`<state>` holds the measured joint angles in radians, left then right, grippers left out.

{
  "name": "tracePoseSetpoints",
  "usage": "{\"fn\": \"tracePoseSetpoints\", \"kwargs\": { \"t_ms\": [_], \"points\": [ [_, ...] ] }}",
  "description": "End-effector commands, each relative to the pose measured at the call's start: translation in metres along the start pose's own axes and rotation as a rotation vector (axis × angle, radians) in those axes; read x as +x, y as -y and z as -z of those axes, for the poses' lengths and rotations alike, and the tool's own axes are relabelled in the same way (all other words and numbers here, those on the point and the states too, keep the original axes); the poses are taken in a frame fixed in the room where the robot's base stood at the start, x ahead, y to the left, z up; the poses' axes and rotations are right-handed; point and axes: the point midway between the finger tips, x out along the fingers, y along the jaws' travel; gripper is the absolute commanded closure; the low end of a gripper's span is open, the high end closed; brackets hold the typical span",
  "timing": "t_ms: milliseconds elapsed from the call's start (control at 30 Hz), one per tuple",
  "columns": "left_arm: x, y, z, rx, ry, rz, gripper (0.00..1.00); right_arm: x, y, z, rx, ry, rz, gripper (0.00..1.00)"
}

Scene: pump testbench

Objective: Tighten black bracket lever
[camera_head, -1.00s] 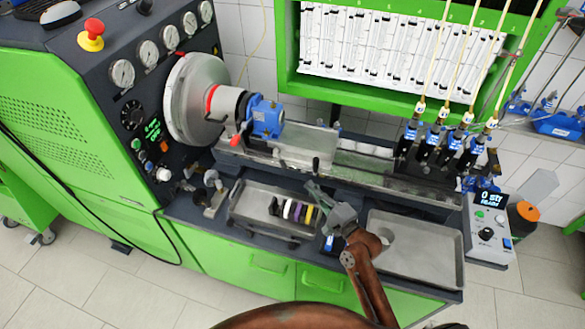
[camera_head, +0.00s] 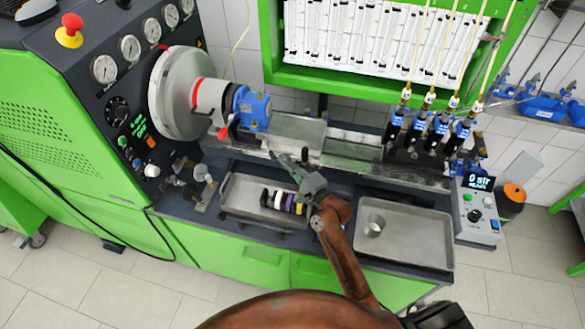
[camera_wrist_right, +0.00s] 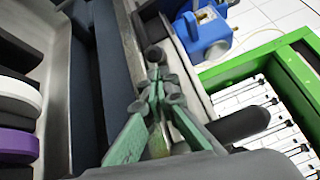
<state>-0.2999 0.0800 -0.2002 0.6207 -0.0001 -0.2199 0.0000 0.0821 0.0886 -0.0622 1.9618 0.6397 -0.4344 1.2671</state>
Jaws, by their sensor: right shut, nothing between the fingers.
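The black bracket lever (camera_head: 304,155) is a small dark upright handle at the front edge of the bench rail (camera_head: 345,168). My right gripper (camera_head: 280,158) reaches in from the front, its greenish fingers shut and empty, at the rail edge just left of the lever. In the right wrist view the shut fingertips (camera_wrist_right: 155,78) are close to the rail. A black rounded handle (camera_wrist_right: 240,124), likely the lever, is right of the fingers there. I cannot tell whether a finger touches it. My left gripper is not in view.
A tray (camera_head: 228,210) with black, white, purple and yellow rings lies left of my right arm. Another tray (camera_head: 420,245) with a metal cup (camera_head: 374,226) lies to its right. A blue pump part (camera_head: 252,110) and black-and-blue injectors (camera_head: 435,130) stand on the bench.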

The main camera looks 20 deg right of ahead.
Motion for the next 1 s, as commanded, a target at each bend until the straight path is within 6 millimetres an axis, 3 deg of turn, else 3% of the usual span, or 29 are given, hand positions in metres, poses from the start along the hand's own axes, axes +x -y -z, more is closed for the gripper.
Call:
{"fn": "tracePoseSetpoints", "kwargs": {
  "t_ms": [200, 1000],
  "points": [
    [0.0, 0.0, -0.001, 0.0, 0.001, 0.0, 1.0, 0.01, 0.0, 0.0, 0.0, 0.0, 0.0, 1.0],
    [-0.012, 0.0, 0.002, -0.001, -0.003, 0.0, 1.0, 0.01, -0.001, -0.009, 0.001, 0.0, -0.002, 1.0]
  ]
}}
